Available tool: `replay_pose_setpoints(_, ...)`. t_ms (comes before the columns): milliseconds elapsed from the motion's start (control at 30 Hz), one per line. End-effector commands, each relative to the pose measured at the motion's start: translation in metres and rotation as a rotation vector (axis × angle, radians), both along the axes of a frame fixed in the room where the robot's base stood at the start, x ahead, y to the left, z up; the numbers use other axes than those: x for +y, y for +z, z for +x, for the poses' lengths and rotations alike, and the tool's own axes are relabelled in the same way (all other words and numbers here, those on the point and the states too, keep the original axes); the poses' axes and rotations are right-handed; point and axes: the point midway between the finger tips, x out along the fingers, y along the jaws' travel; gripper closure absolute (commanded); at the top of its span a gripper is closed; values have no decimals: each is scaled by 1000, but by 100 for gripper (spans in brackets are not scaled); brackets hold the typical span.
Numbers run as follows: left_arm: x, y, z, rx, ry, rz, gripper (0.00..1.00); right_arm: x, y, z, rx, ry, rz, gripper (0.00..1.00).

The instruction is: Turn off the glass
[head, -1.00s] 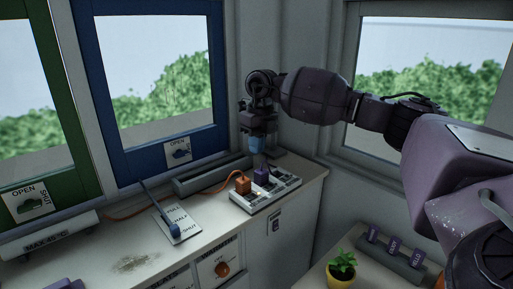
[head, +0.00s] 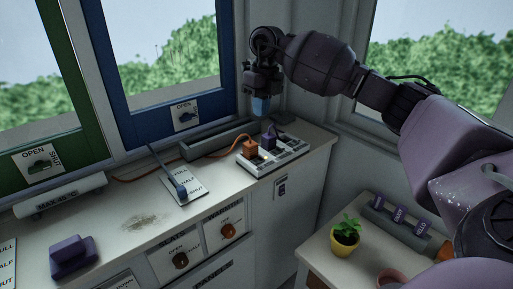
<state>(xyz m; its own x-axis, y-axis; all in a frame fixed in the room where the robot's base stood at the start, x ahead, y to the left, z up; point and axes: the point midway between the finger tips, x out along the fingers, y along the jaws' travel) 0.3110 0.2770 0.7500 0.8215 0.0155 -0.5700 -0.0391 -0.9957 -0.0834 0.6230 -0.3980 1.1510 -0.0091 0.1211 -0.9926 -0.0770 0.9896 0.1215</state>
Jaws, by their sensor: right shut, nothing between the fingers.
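I see no plainly marked glass control. A pale power strip (head: 286,156) lies near the right end of the counter, with an orange plug (head: 250,148) and a purple plug (head: 269,139) in it. My right gripper (head: 262,108), with blue fingertips, is shut and empty, a little above the strip behind the plugs. The window frames carry OPEN/SHUT switch plates, one on the blue frame (head: 185,116) and one on the green (head: 39,166). My left gripper is out of view.
A lever plate (head: 190,187) marked with settings lies on the counter (head: 115,196), left of the strip. A purple block (head: 73,258) stands at lower left. A low table at right bears a potted plant (head: 345,236) and a rack of purple tags (head: 380,216).

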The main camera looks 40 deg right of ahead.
Motion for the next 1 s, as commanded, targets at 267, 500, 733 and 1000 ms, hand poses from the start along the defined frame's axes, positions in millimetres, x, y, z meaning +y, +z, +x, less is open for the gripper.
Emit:
replay_pose_setpoints(267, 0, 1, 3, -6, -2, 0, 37, 4, -29, -1, 4, 1, 2, 100)
replay_pose_setpoints(500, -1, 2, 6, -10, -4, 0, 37, 9, -71, -1, 4, 1, 2, 100)
replay_pose_setpoints(733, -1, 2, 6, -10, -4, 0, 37, 14, -109, -2, 3, 0, 2, 100)
replay_pose_setpoints(1000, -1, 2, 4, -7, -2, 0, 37, 17, -135, -1, 1, 0, 1, 100)
